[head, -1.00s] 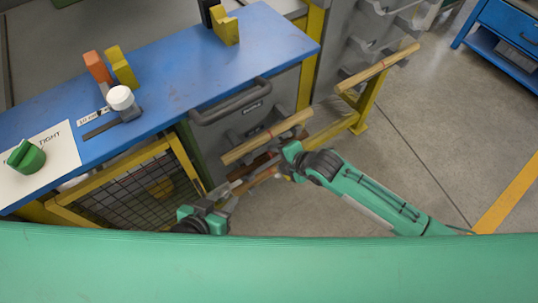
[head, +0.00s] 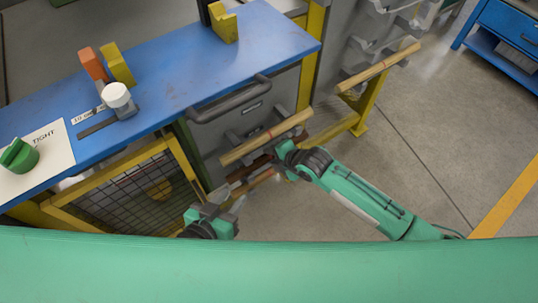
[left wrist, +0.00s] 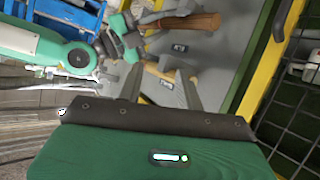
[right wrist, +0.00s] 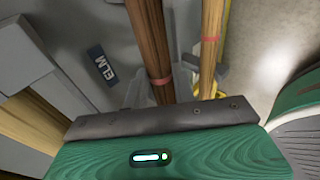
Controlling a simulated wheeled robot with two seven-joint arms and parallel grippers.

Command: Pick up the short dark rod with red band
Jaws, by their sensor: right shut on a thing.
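A dark brown rod with a red band (right wrist: 150,40) runs between the fingers of my right gripper (right wrist: 162,90) in the right wrist view, the band close to the fingertips. My right gripper (head: 285,158) is shut on it beside the bench end in the head view, where the arm partly hides the rod. A second, lighter brown rod with a red band (right wrist: 210,40) lies beside it, outside the fingers. My left gripper (head: 222,200) is lower left of the rods, open and empty; its fingers are apart in the left wrist view (left wrist: 162,88).
Pale long rods lie on holders at the bench end (head: 266,138) and farther right (head: 380,68). A blue bench (head: 180,70) and yellow-framed mesh (head: 125,190) stand left.

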